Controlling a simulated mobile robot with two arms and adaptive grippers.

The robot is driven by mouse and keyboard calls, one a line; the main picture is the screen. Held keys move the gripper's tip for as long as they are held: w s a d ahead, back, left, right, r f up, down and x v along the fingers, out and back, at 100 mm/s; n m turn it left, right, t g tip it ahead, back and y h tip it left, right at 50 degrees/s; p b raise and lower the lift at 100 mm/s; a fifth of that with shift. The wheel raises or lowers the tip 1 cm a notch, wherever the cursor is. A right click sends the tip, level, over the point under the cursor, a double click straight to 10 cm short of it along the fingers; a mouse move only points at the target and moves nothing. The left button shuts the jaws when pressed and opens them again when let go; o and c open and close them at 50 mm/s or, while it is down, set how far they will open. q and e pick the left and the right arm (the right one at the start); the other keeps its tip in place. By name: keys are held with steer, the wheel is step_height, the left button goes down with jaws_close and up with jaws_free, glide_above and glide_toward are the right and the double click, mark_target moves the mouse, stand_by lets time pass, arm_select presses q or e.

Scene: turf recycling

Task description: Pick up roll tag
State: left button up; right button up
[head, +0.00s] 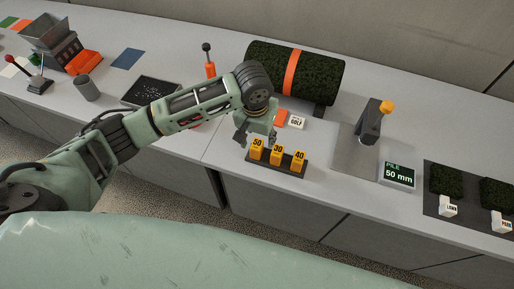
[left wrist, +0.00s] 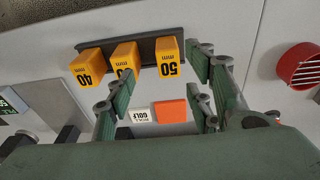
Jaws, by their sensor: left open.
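The yellow tags stand in a row on a dark rack (head: 262,171): the 50 tag (head: 257,148), the 30 tag (head: 277,154) and the 40 tag (head: 299,161). An orange and white GOLF tag (head: 297,122) lies behind them, before the turf roll (head: 326,80). My left gripper (head: 256,137) is open above the counter, close to the 50 tag. In the left wrist view, the 50 tag (left wrist: 168,58) shows between the open fingers, and the left finger partly covers the 30 tag (left wrist: 124,53). The GOLF tag (left wrist: 141,116) also shows between them. My right gripper is out of view.
A grey stand with a yellow-knobbed lever (head: 370,125) and a PILE 50 mm display (head: 398,174) are to the right. Turf samples (head: 446,180) lie beyond. A red ribbed object (left wrist: 302,66) is right of the fingers in the left wrist view.

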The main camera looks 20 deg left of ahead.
mark_target(256, 144)
arm_select(q)
steer(key=shift+w+a, duration=0.25)
steer(key=shift+a, duration=0.1)
steer(key=shift+f, duration=0.3)
steer(key=f, duration=0.2)
steer(key=f+p, duration=0.1)
steer(key=f, duration=0.1)
steer(key=f+p, duration=0.1)
steer(key=f, duration=0.1)
steer(key=shift+w+a+f, duration=0.1)
steer(key=shift+w+a, duration=0.1)
steer(key=shift+w, duration=0.2)
steer(key=shift+f, duration=0.25)
steer(key=shift+c, duration=0.5)
jaws_close()
